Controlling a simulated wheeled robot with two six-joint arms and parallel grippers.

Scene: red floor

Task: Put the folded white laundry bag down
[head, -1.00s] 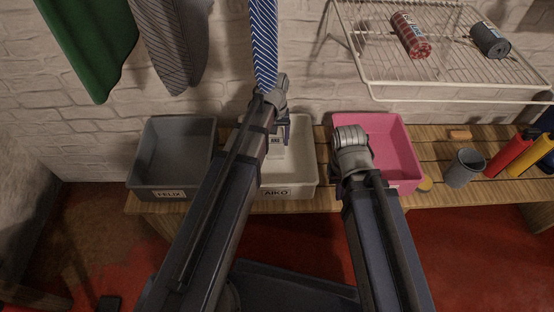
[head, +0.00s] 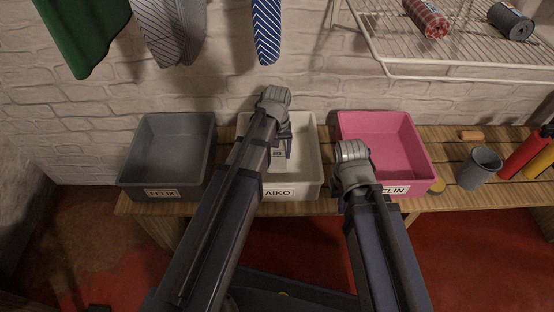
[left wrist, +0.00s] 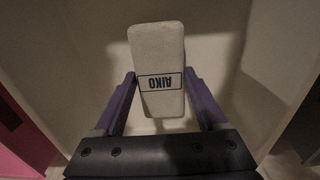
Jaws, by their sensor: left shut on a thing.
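The folded white laundry bag (head: 278,160) is at the white bin labelled AIKO (head: 306,178), partly hidden by my left arm. In the left wrist view the bag (left wrist: 158,50) is a pale block with an AIKO label, between the two purple fingers. My left gripper (head: 283,146) is shut on it, inside or just above the bin. The wrist view shows pale bin walls around; I cannot tell whether the bag touches the floor. My right arm ends in front of the pink bin; its gripper (head: 352,155) has its fingers hidden.
A grey bin labelled FELIX (head: 170,150) stands left and a pink bin (head: 385,135) right on a slatted wooden bench (head: 325,205). A grey cup (head: 479,170) and red bottle (head: 522,155) stand further right. A wire rack (head: 450,45) and hanging ties (head: 265,30) are above.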

